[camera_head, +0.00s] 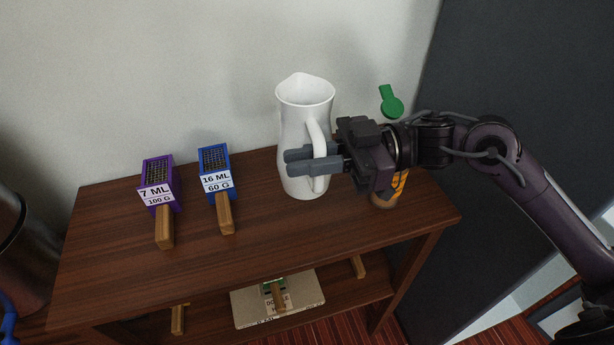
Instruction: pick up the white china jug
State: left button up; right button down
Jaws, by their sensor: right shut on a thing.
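The white china jug (298,122) stands upright on the dark wooden shelf unit, close to the wall, with its handle turned toward my right gripper. My right gripper (312,161) comes in from the right with its two grey fingers at the jug's handle. The fingers are shut on the handle and hide its lower part. The jug's base appears to rest on the wood. My left gripper does not show.
Left of the jug stand a blue box (215,170) and a purple box (160,183) with wooden handles. An orange item (400,184) and a green-topped thing (391,102) are partly behind my right gripper. A lower shelf holds a board (307,291). The wooden top (300,230) is clear in front.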

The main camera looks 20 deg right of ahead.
notch_tip(320, 180, up, 10)
dwell(0.7)
dwell(0.8)
